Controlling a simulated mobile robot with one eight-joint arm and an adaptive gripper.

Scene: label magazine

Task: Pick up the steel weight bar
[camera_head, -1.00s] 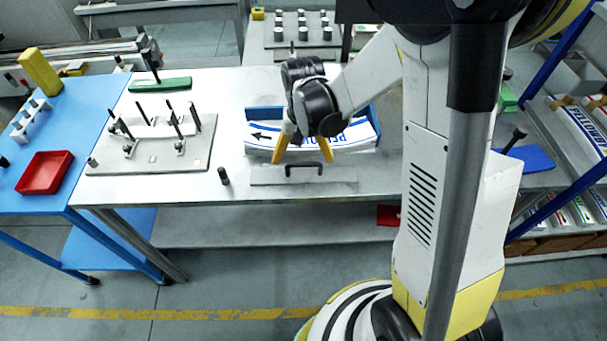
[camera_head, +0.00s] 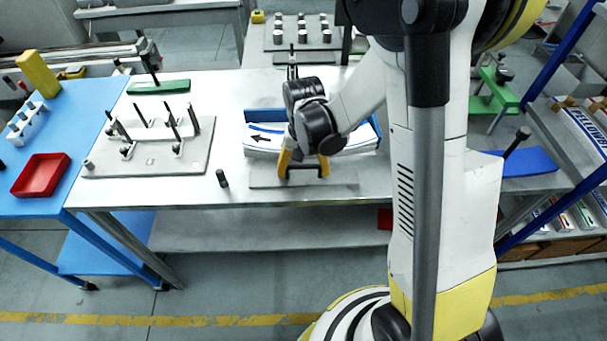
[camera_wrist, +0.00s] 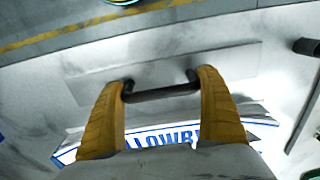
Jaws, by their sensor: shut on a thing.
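The steel weight bar (camera_head: 262,180) is a flat grey plate with a black handle, lying along the front edge of the grey table. My gripper (camera_head: 304,172) is at the handle, its yellow fingers at the handle's two ends. In the wrist view the fingers of my gripper (camera_wrist: 162,92) press on both ends of the black handle (camera_wrist: 165,92), above the grey bar (camera_wrist: 92,86). I cannot tell any gap between the bar and the table. The middle of the bar is partly hidden behind the fingers in the head view.
A blue-backed stack of printed labels (camera_head: 262,139) lies just behind the bar. A small dark cylinder (camera_head: 222,178) stands to its left. A fixture plate with posts (camera_head: 150,160) is farther left. A red tray (camera_head: 41,175) sits on the blue table.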

